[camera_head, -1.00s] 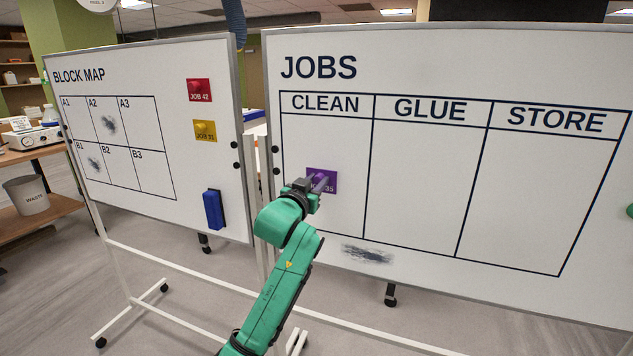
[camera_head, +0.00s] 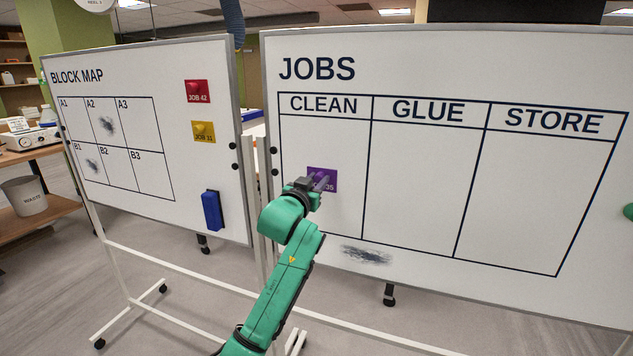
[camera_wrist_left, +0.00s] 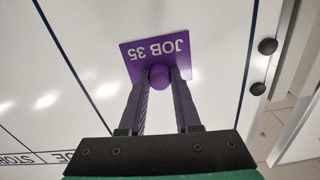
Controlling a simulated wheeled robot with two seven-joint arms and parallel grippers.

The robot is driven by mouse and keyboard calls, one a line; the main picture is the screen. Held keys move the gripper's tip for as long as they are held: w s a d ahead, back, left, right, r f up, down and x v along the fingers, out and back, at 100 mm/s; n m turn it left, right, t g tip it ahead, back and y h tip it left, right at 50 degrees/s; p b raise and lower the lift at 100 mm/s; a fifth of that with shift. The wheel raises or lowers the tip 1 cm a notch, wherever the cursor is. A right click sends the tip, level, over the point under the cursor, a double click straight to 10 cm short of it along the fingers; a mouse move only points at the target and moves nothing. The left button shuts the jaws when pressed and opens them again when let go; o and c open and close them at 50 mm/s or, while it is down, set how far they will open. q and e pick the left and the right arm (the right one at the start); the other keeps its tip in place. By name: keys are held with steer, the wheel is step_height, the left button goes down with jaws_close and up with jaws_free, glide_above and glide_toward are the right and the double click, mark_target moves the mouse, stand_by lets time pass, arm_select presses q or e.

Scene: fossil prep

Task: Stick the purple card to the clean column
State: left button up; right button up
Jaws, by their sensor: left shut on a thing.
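The purple card (camera_head: 328,180), marked JOB 35, is at the CLEAN column (camera_head: 325,138) of the JOBS board, in the column's lower half. It also shows in the left wrist view (camera_wrist_left: 154,50), where it is seen upside down. My left gripper (camera_head: 318,184) is shut on the round purple knob (camera_wrist_left: 160,77) on the card's face. The card lies flat along the board or very close to it; I cannot tell whether it touches. My right gripper is not in view.
The BLOCK MAP board (camera_head: 175,65) stands at the left with a red card (camera_head: 198,91), a yellow card (camera_head: 203,131) and a blue eraser (camera_head: 212,210). A dark smudge (camera_head: 366,255) lies below the JOBS table. The GLUE (camera_head: 415,180) and STORE (camera_head: 530,195) columns are empty.

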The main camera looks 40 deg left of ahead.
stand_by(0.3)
arm_select(q)
steer(key=o, duration=1)
steer(key=v, duration=0.7)
steer(key=shift+p, duration=0.3)
